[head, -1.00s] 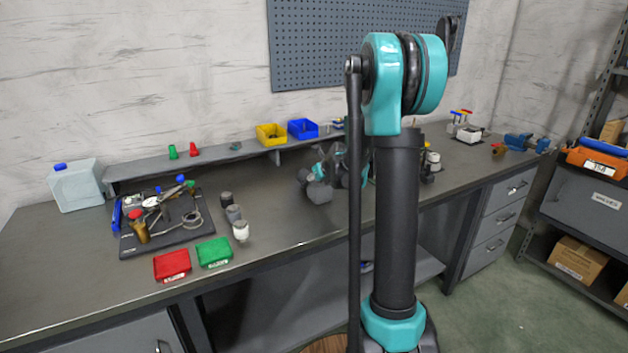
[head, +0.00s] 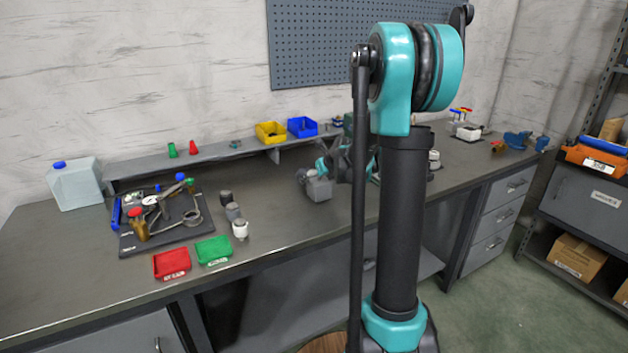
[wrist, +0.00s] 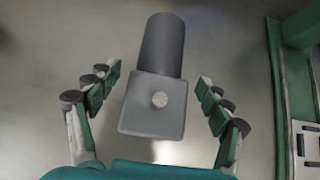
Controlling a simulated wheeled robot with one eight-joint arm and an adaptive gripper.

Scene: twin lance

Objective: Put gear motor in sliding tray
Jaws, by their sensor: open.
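In the head view my gripper (head: 322,170) is at the motor, partly hidden. I cannot clearly make out the sliding tray; a green-edged fixture with a pale slotted part (wrist: 308,145) shows at the right of the wrist view.
Red (head: 171,264) and green (head: 214,250) trays sit at the bench's front edge. Several small cylinders (head: 233,212) and a dark tool mat (head: 165,238) lie left. Yellow (head: 270,132) and blue (head: 302,127) bins stand on the rear shelf. Bench between cylinders and motor is clear.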

